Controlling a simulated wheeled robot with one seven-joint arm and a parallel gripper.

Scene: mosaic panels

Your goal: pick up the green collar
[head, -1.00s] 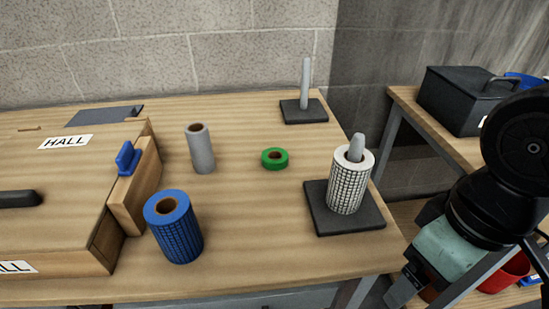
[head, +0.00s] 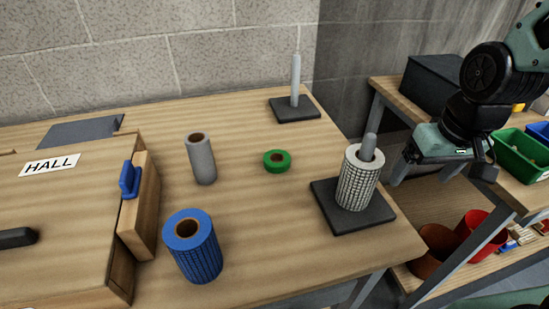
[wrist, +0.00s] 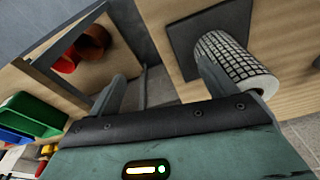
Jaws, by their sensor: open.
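The green collar (head: 277,161) is a short ring with a dark hole, lying flat on the wooden table in the head view. It is not in the wrist view. My gripper (head: 440,172) is open and empty. It is to the right of the collar and well apart from it, past the table's right edge. In the wrist view, my open fingers (wrist: 160,88) point toward the gap beside the table.
A white gridded roll (head: 358,180) sits around a grey post on a dark base, between collar and gripper. A grey roll (head: 201,160) and a blue roll (head: 192,246) stand left of the collar. An empty post (head: 295,82) stands behind. A side bench (head: 408,108) holds bins.

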